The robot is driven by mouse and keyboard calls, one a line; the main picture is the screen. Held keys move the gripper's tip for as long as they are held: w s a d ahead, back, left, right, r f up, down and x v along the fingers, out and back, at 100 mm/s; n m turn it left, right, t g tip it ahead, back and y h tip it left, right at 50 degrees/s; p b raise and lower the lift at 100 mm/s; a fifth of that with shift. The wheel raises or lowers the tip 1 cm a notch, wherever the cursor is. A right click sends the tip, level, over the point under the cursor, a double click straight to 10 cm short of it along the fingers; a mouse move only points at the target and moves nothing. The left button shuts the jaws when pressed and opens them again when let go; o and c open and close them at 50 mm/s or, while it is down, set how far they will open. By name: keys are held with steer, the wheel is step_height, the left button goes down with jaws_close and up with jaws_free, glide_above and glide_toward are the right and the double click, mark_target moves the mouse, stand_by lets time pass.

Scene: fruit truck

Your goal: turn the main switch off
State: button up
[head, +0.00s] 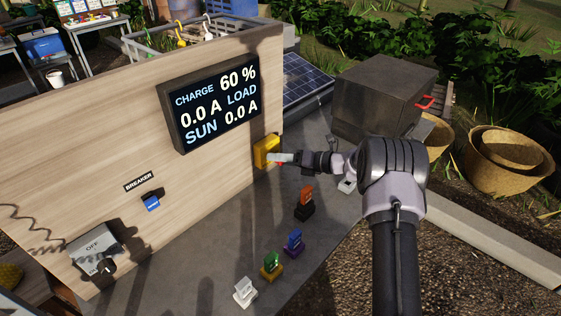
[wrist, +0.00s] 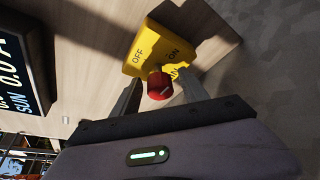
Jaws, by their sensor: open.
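The yellow switch plate (head: 266,151) is mounted low on the wooden panel, near its right edge. In the wrist view, the yellow plate (wrist: 148,47) is marked OFF and ON and carries a red knob (wrist: 159,86). The knob lies on the ON side of the plate, but its exact turn is hard to read. My gripper (head: 281,158) is in front of the switch. Its fingers are open, one on each side of the red knob; I cannot tell whether they touch it.
A display (head: 214,103) reads charge 60 % and 0.0 A for load and sun. A blue reset button (head: 152,203) and a grey box (head: 95,249) marked OFF are at left. Several coloured connectors, including an orange one (head: 306,196), stand on the counter. A metal box (head: 384,98) is behind my arm.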

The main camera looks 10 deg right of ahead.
steer(key=shift+c, duration=0.4)
jaws_close()
